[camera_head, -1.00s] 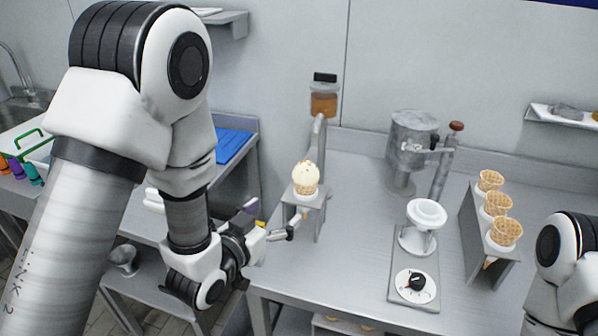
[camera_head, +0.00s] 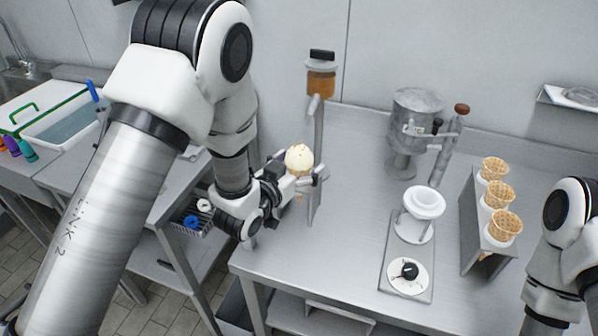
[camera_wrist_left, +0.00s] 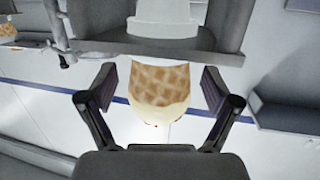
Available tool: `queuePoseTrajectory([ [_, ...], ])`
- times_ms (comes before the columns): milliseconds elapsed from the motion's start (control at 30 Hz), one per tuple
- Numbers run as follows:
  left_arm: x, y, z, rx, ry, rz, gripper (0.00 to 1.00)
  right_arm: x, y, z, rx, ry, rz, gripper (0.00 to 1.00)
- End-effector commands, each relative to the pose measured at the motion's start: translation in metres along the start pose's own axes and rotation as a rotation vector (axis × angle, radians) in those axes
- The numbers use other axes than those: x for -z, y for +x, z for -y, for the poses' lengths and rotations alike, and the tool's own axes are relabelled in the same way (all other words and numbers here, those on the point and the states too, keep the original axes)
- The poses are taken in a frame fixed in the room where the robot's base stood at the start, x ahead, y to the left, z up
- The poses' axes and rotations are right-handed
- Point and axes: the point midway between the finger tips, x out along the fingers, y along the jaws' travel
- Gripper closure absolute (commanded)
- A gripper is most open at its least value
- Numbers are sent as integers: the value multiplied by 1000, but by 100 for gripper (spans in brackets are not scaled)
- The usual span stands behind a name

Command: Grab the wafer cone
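A wafer cone topped with a pale ice cream scoop (camera_head: 299,158) is at the small metal stand (camera_head: 312,208) on the counter's left part. The left wrist view shows its waffle part (camera_wrist_left: 160,84) below the stand's plate, with the scoop (camera_wrist_left: 158,114) nearer the picture's bottom. My left gripper (camera_head: 304,178) is open, with one finger on each side of the cone. In the left wrist view (camera_wrist_left: 160,88) a gap shows between each finger and the cone. My right gripper is out of view.
A rack (camera_head: 468,225) with three empty wafer cones stands at the right. A white cup on a scale-like device (camera_head: 409,262) and a metal dispenser (camera_head: 404,145) stand mid-counter. A jar of amber stuff (camera_head: 321,75) is behind the stand.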

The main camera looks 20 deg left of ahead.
Motion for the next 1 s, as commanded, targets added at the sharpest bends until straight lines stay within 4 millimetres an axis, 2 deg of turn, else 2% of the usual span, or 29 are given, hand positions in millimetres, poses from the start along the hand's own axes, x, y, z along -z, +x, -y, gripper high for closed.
queuePoseTrajectory([
  [33,0,0,0,0,0,0,28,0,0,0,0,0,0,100],
  [133,0,0,0,0,0,0,51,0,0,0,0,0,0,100],
  [167,0,0,0,0,0,0,53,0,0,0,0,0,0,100],
  [500,0,0,0,0,0,0,54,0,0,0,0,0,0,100],
  [633,8,-1,0,0,1,-4,54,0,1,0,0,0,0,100],
  [767,24,-3,0,1,2,-6,54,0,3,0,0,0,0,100],
  [1000,70,-10,0,0,3,-7,54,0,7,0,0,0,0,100],
])
